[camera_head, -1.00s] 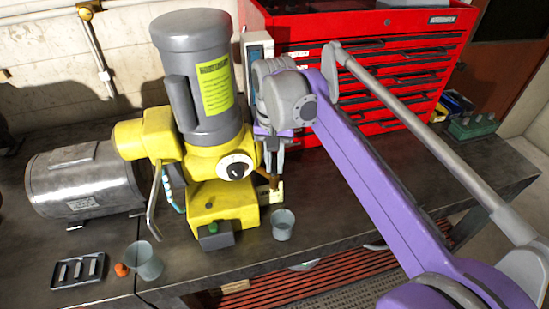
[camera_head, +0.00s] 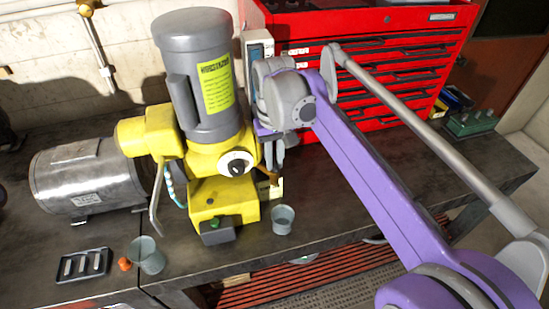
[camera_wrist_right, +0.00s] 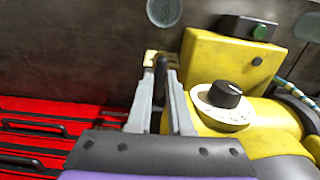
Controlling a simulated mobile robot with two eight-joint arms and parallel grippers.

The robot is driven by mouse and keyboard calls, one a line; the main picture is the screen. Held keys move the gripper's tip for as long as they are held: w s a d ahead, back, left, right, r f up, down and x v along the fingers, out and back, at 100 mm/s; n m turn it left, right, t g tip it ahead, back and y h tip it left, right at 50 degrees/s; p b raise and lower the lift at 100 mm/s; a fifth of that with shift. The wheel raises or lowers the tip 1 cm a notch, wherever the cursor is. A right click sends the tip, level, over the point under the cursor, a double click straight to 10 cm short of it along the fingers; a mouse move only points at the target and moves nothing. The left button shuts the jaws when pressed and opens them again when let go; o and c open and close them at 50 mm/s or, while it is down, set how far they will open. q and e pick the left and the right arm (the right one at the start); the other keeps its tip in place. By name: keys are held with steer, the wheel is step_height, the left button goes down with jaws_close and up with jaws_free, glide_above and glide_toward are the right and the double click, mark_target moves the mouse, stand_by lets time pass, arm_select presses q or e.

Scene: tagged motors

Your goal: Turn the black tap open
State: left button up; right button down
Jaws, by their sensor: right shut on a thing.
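The black tap (camera_wrist_right: 161,70) shows in the wrist view as a dark upright handle between my right gripper's fingers, close to a pale, brass-coloured fitting (camera_wrist_right: 151,56) beside the yellow pump body. My right gripper (camera_wrist_right: 160,88) is shut on the tap, a grey finger on each side of it. In the head view, my right gripper (camera_head: 271,160) reaches down at the right side of the yellow pump (camera_head: 224,199), just above a brownish fitting (camera_head: 268,180). The fingers and wrist hide most of the tap there. My left gripper is not in view.
A black knob on a white dial (camera_head: 236,163) sits close left of my right gripper. A grey cup (camera_head: 283,219) stands just in front. A silver motor (camera_head: 85,178) is at left, and a red tool chest (camera_head: 380,60) stands behind my arm.

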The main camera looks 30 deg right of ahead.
mark_target(275, 162)
steer(key=c, duration=0.8)
jaws_free()
steer(key=shift+c, duration=0.2)
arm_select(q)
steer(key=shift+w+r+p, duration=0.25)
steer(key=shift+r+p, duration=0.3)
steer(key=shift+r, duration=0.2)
arm_select(e)
step_height(275, 162, up, 11)
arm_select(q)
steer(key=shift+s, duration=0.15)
arm_select(e)
steer(key=shift+s+f, duration=0.1)
steer(key=shift+f, duration=0.05)
